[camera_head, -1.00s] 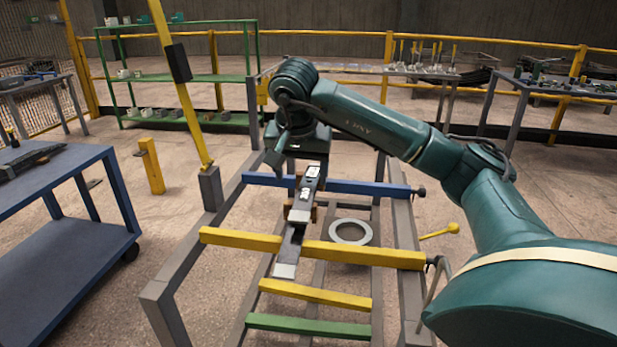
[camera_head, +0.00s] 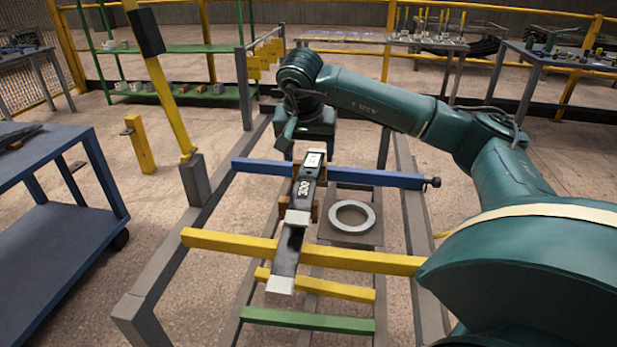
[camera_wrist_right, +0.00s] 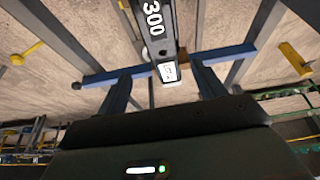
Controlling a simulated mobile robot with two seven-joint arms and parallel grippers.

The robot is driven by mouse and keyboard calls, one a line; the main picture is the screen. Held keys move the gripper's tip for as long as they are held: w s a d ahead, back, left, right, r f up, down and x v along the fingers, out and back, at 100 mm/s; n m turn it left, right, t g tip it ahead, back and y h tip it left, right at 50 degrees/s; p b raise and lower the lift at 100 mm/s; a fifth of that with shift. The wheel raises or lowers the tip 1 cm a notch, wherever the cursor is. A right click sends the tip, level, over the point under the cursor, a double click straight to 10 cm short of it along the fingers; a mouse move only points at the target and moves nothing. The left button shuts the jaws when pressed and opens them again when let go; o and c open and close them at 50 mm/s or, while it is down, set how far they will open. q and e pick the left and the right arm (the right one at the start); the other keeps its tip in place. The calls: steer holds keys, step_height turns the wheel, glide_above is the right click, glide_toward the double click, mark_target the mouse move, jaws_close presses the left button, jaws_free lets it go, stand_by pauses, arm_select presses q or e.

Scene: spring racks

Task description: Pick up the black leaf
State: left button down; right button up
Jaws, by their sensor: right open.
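The black leaf (camera_head: 304,194) is a long dark bar marked 300, with a white label near its far end. It has a pale band midway and a pale near end. It lies lengthwise over the rack's blue bar and yellow bar, with brown blocks beside it. My right gripper (camera_head: 306,148) is at its far end. In the right wrist view the black leaf (camera_wrist_right: 154,25) runs in from the top, and its labelled end lies between the two spread fingers of my right gripper (camera_wrist_right: 163,75). I cannot tell whether they touch. My left gripper is not in view.
The grey rack has a blue bar (camera_head: 385,178), a long yellow bar (camera_head: 365,260), a short yellow bar and a green bar (camera_head: 308,322). A pale ring (camera_head: 352,217) lies right of the leaf. A blue cart (camera_head: 50,250) stands at left, with a yellow post (camera_head: 165,80) nearer the rack.

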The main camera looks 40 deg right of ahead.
mark_target(309, 173)
steer(key=x, duration=0.7)
steer(key=shift+w+f, duration=0.2)
steer(key=shift+f, duration=0.1)
steer(key=c, duration=1.1)
steer(key=shift+r, duration=0.15)
steer(key=shift+c, duration=0.3)
